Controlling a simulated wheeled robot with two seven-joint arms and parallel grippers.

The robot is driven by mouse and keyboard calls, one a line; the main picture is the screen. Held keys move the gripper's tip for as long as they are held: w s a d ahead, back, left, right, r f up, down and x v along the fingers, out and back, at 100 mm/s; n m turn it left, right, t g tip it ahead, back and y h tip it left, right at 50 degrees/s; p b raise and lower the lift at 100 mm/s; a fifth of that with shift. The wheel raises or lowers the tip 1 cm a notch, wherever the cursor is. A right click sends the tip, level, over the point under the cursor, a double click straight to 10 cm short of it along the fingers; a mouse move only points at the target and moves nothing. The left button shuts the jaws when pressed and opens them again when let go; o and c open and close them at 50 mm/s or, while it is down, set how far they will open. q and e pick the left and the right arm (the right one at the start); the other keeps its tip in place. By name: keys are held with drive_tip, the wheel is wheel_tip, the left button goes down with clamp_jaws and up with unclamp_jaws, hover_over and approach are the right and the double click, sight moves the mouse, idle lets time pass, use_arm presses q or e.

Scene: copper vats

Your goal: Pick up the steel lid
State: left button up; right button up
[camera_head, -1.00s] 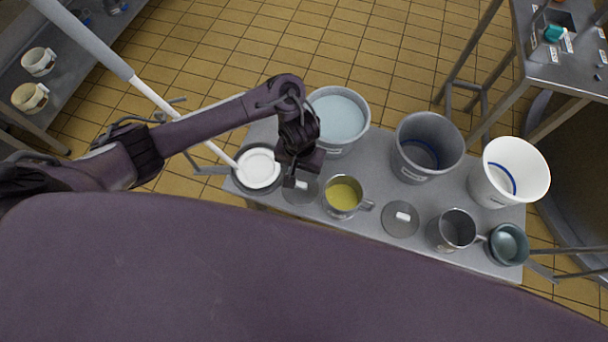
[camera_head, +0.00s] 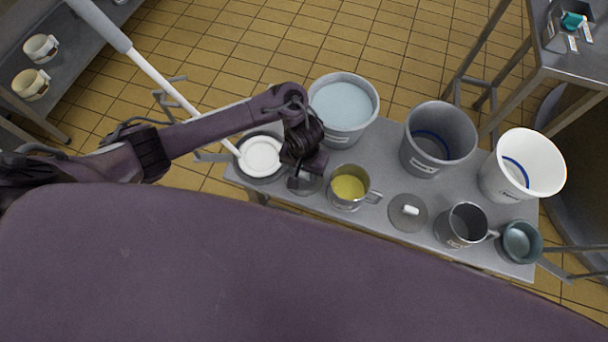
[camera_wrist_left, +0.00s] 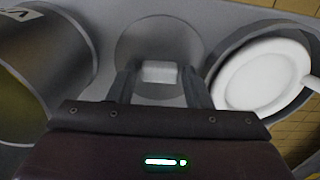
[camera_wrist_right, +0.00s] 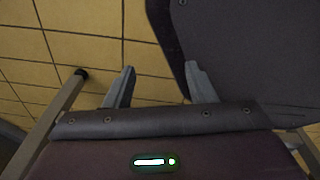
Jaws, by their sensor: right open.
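A round grey steel lid (camera_wrist_left: 158,40) with a white block handle (camera_wrist_left: 159,72) lies on the bench under my left gripper. In the left wrist view my left gripper (camera_wrist_left: 159,90) is open, one finger on each side of the handle, with gaps showing. In the head view my left gripper (camera_head: 302,178) hides most of this lid (camera_head: 318,186). A second, similar grey lid (camera_head: 402,222) with a white handle lies farther right, past the jug of yellow liquid. My right gripper (camera_wrist_right: 160,86) is open and empty, over the tiled floor beside a dark panel.
The jug of yellow liquid (camera_head: 348,188) stands just right of the lid, and a dark pan holding a white disc (camera_head: 262,154) stands just left. Buckets (camera_head: 343,106) line the bench's back. An empty steel jug (camera_head: 465,226) and a teal pot (camera_head: 520,242) stand at the right.

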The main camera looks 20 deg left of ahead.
use_arm(q)
drive_tip(key=c, duration=0.6)
use_arm(e)
drive_tip(key=shift+s, duration=0.5)
use_arm(q)
drive_tip(key=shift+r, duration=0.1)
drive_tip(key=shift+c, duration=0.2)
